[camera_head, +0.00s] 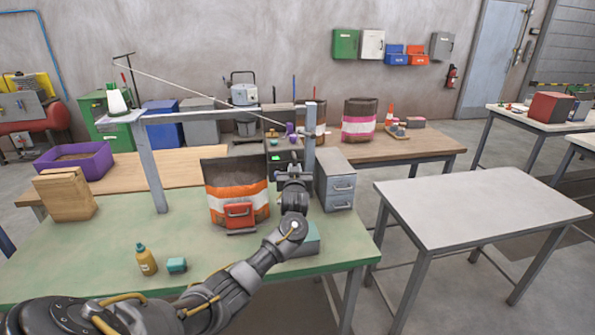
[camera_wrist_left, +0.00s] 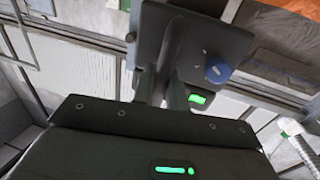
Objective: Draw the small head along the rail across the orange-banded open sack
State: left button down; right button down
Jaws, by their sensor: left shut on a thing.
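The small dark head (camera_head: 279,157) with a green light hangs at the right end of the horizontal rail (camera_head: 215,113), beside the right post. The brown open sack (camera_head: 222,172) with orange and white bands stands upright on the green bench, just left of the head. My left gripper (camera_head: 291,174) is shut on the head's near side. In the left wrist view the dark head (camera_wrist_left: 195,45) shows close up with a blue knob, and the fingers (camera_wrist_left: 173,75) reach to it. Part of the sack (camera_wrist_left: 283,48) shows at upper right. My right gripper is not in view.
A red holder (camera_head: 239,216) stands before the sack. A grey drawer unit (camera_head: 341,189) is close right of the head. The grey table (camera_head: 480,210) at right is empty.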

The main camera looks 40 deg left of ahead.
pick_arm(q)
jog(key=shift+w+d+r, duration=0.15)
jog(key=shift+w+d, duration=0.05)
jog(key=shift+d, duration=0.15)
jog(key=c, duration=1.8)
grip_release()
jog(key=o, duration=0.3)
jog(key=shift+w+d, duration=0.25)
jog(key=shift+w, duration=0.05)
jog(key=shift+a, duration=0.1)
jog(key=shift+s+a, duration=0.1)
jog(key=shift+s, duration=0.05)
jog(key=b+v, duration=0.2)
jog(key=v, duration=0.8)
jog(key=shift+s, duration=0.4)
